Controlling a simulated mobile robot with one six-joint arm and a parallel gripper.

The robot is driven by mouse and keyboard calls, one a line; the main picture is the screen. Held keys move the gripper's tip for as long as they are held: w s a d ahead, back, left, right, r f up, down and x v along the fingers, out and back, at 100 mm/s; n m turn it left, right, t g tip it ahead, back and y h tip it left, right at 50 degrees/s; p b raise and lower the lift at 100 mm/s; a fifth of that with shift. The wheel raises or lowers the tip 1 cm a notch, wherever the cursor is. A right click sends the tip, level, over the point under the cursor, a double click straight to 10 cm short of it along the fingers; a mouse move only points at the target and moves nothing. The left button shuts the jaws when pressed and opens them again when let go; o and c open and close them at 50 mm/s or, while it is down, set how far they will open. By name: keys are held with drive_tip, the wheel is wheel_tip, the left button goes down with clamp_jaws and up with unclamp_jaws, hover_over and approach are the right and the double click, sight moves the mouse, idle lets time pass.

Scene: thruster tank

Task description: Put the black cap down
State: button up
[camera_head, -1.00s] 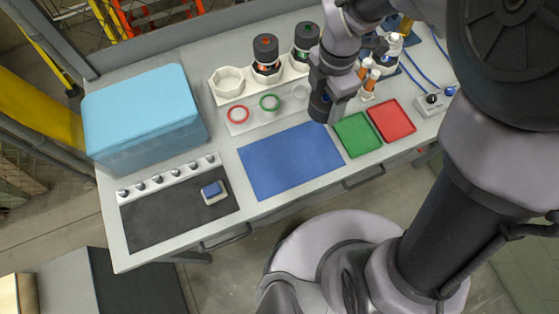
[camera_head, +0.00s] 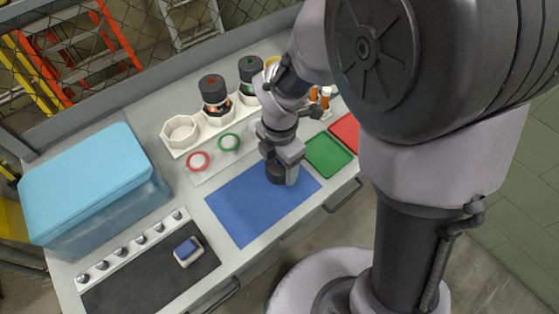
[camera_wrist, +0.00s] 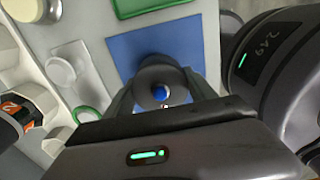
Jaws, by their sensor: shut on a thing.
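The black cap (camera_wrist: 160,88) is between the fingers of my gripper (camera_wrist: 168,100) in the wrist view, with a blue dot at its centre. In the head view my gripper (camera_head: 284,178) is shut on the black cap (camera_head: 276,172), over the right part of the blue mat (camera_head: 240,212). The blue mat also shows beneath the cap in the wrist view (camera_wrist: 200,50). I cannot tell whether the cap touches the mat.
A green tray (camera_head: 328,155) and a red tray (camera_head: 345,131) lie right of the mat. A white holder (camera_head: 181,134) with two black-capped jars, a red ring (camera_head: 199,161) and a green ring (camera_head: 229,142) are behind. A blue box (camera_head: 90,190) stands left. The mat's left part is clear.

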drive_tip(key=shift+f+b, duration=0.35)
drive_tip(key=shift+f, duration=0.3)
drive_tip(key=o, duration=1.3)
drive_tip(key=shift+c, duration=0.2)
wheel_tip(320, 180, up, 13)
drive_tip(key=p, duration=0.6)
drive_tip(key=shift+r, duration=0.2)
